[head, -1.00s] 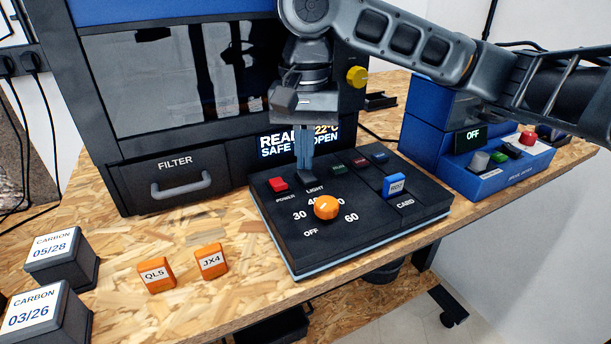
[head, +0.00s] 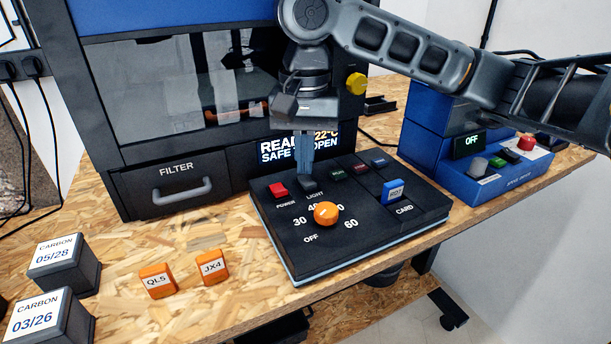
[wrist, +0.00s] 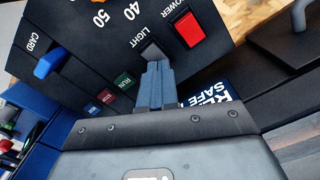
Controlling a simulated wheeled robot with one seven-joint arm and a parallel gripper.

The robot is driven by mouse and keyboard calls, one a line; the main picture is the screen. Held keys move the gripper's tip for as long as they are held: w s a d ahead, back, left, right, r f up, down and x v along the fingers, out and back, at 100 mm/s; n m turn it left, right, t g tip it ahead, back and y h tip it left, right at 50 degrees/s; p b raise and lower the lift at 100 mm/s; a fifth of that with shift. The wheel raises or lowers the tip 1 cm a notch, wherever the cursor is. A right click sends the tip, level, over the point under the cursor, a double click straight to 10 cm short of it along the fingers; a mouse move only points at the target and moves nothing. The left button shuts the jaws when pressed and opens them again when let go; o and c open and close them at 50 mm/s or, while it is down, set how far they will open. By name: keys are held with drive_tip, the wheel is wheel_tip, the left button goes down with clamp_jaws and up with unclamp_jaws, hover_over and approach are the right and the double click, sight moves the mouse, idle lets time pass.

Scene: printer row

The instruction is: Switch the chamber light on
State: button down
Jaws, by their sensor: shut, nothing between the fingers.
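The black control panel (head: 375,240) lies on the bench in front of the printer. Its dark grey LIGHT switch (head: 309,187) sits right of the red POWER switch (head: 278,190); both show in the wrist view, LIGHT (wrist: 151,51) and POWER (wrist: 188,29). My gripper (head: 305,172) is shut and empty, pointing down just behind and above the LIGHT switch. In the wrist view its fingertips (wrist: 156,66) overlap the switch's near edge, so contact is hard to tell. The chamber window (head: 190,80) shows a dim grey interior with an orange patch low on the right.
The orange dial (head: 326,214) and blue card (head: 394,190) stand up from the panel. A blue device (head: 490,180) reading OFF is at right. Orange tags (head: 158,281) and carbon boxes (head: 62,267) are at left. The filter drawer (head: 170,187) is closed.

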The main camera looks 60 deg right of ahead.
wheel_tip(320, 180, up, 6)
drive_tip(key=p, duration=0.5)
idle(0.7)
